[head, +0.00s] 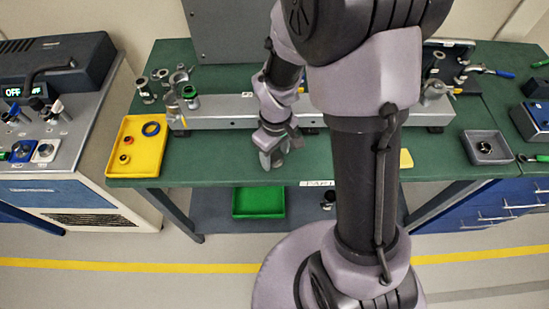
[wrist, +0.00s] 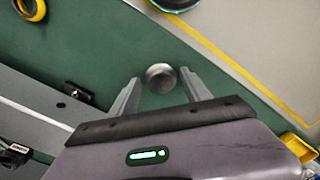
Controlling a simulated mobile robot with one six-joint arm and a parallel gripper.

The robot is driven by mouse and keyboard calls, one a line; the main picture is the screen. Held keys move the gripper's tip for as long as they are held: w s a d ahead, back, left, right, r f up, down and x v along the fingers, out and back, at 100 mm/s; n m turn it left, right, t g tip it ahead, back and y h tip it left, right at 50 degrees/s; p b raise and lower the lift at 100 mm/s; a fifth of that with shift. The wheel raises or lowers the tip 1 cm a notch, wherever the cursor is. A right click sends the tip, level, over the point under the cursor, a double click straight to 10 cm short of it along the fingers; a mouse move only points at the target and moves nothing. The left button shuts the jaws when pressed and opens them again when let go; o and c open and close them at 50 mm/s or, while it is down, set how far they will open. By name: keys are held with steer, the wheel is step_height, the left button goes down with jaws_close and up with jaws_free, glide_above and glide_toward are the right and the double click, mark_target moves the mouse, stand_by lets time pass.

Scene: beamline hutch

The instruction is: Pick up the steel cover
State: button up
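In the wrist view a small round steel piece, which looks like the steel cover (wrist: 161,78), sits on the green bench top. It lies between the two fingertips of my gripper (wrist: 160,74), with a narrow gap on each side. The fingers are apart and hold nothing. In the head view my gripper (head: 274,159) points down near the front edge of the bench, in front of the long grey rail. I cannot make out the cover there; the gripper seems to hide it.
The green bench (head: 220,168) carries a grey rail (head: 230,108) behind the gripper. A yellow tray (head: 137,165) with rings stands at left, a grey tray (head: 486,147) at right. A green tray (head: 258,202) is on the lower shelf. Metal fittings (head: 180,80) crowd the back left.

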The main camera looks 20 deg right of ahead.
mark_target(274, 159)
steer(key=c, duration=1)
steer(key=shift+r, duration=0.1)
steer(key=shift+r, duration=0.3)
steer(key=r, duration=0.1)
steer(key=r+p, duration=0.2)
steer(key=shift+s+a, duration=0.2)
steer(key=shift+a, duration=0.1)
steer(key=s+a, duration=0.3)
steer(key=a, duration=0.1)
steer(key=s+a+p, duration=0.1)
steer(key=s+a, duration=0.1)
steer(key=a, duration=0.2)
steer(key=s+a+r, duration=0.1)
steer(key=s+a, duration=0.2)
steer(key=a, duration=0.1)
steer(key=shift+s+a+r, duration=0.1)
steer(key=shift+s+a, duration=0.2)
steer(key=shift+s, duration=0.05)
